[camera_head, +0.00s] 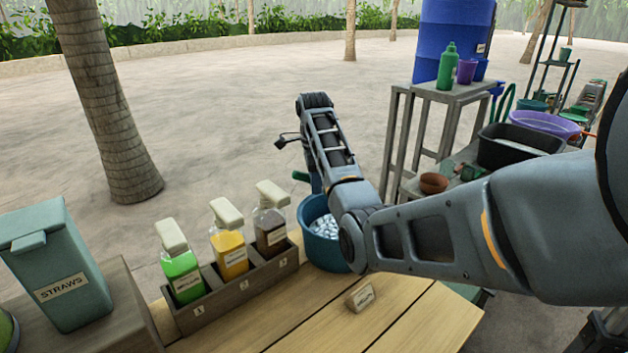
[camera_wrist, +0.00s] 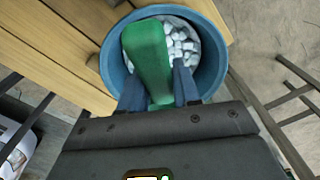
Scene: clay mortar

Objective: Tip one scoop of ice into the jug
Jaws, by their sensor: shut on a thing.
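My gripper (camera_wrist: 160,86) is shut on the green scoop (camera_wrist: 147,48), with one finger on each side of it in the wrist view. The scoop is over the blue tub of ice, and its far end overlaps the ice in that view; I cannot tell whether it touches the ice. The ice (camera_wrist: 183,41) is white cubes in the blue tub (camera_wrist: 218,62). In the head view the tub (camera_head: 319,256) stands at the table's far edge, partly behind my arm. A bit of green (camera_head: 300,176) shows beside my gripper there. I cannot make out a jug.
A rack (camera_head: 236,292) with green, yellow and brown pump bottles stands left of the tub. A small label block (camera_head: 361,296) sits on the wooden table (camera_head: 400,322) in front. A straws box (camera_head: 55,268) is at left. A grey stand (camera_head: 447,92) with bottle and cups is behind, right.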

